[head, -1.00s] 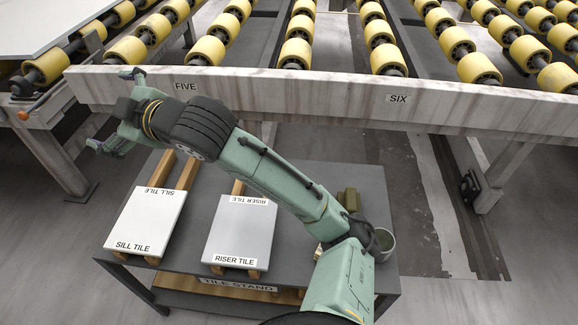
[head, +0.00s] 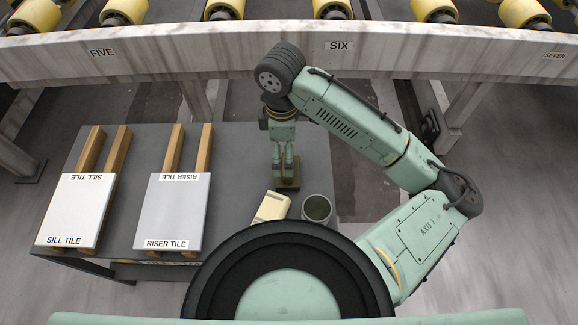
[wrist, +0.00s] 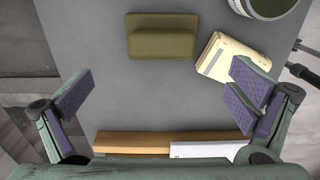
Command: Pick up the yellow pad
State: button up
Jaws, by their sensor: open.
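A pale yellow block (head: 271,207), the closest match to the yellow pad, lies at an angle on the dark grey stand, left of a grey-green cup. It also shows at upper right in the wrist view (wrist: 226,56), its right edge partly behind one finger. An olive block with a raised ridge (wrist: 160,42) lies left of it there; it also shows below my gripper in the head view (head: 288,184). My gripper (head: 284,164) points down over the stand. In the wrist view its fingers are wide apart with nothing between them (wrist: 163,95).
The round cup (head: 317,208) stands beside the pale block. The sill tile (head: 76,210) and riser tile (head: 174,212) rest on wooden strips at left. The stand top (head: 232,150) is bare behind the blocks. The conveyor beam (head: 200,58) runs along the back.

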aim_at(283, 184)
notch_tip(283, 184, down, 3)
jog(key=shift+r, duration=0.1)
jog(key=shift+s+d+f+p, duration=0.1)
jog(key=shift+d+f+p, duration=0.15)
jog(key=shift+f, duration=1.05)
jog(key=shift+d+f+p, duration=0.1)
jog(key=shift+f+p, duration=0.2)
jog(key=shift+f, duration=1)
jog(key=c, duration=1.7)
jog(key=shift+o, duration=0.2)
jog(key=shift+r, duration=0.1)
